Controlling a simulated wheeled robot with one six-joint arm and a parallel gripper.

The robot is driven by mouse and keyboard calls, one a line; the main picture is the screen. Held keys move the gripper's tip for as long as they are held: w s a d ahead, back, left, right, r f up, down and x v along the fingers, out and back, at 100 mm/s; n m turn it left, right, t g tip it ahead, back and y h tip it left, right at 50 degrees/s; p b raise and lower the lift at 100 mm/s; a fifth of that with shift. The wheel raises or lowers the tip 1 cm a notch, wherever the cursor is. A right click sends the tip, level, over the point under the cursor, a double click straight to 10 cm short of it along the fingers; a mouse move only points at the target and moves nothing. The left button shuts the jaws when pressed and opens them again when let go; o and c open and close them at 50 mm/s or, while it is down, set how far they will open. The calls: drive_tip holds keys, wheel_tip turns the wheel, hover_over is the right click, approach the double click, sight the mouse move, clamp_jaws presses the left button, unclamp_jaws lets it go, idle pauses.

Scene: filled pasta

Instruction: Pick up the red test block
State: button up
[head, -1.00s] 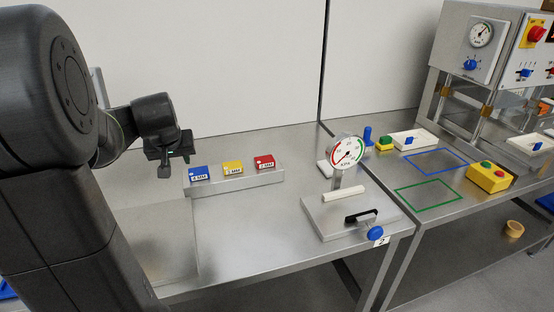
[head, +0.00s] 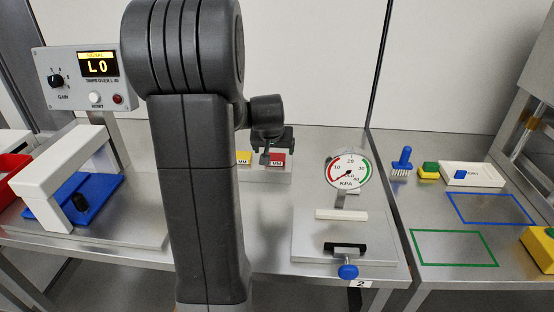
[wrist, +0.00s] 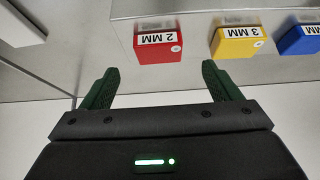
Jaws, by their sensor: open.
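The red test block (head: 277,161), labelled 2 MM, sits at the right end of a row on a low metal rack (head: 267,177). In the wrist view the red block (wrist: 158,50) is just ahead of my gripper (wrist: 157,72), roughly centred between the fingertips. The green fingers are apart with nothing between them. In the head view my gripper (head: 265,157) is close to the red block and partly overlaps it. The yellow 3 MM block (head: 243,159) is beside it. A blue block (wrist: 301,41) shows in the wrist view; my arm hides it in the head view.
A pressure gauge (head: 348,169) stands on a metal plate with a blue knob (head: 348,271) to the right. Bench between rack and gauge plate is clear.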

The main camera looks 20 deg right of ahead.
sight(275, 156)
drive_tip(key=shift+p+x, duration=0.4)
drive_tip(key=shift+x, duration=2.5)
drive_tip(key=shift+d, duration=0.15)
drive_tip(key=shift+c, duration=0.2)
drive_tip(key=shift+r, duration=0.1)
drive_tip(key=c, duration=1)
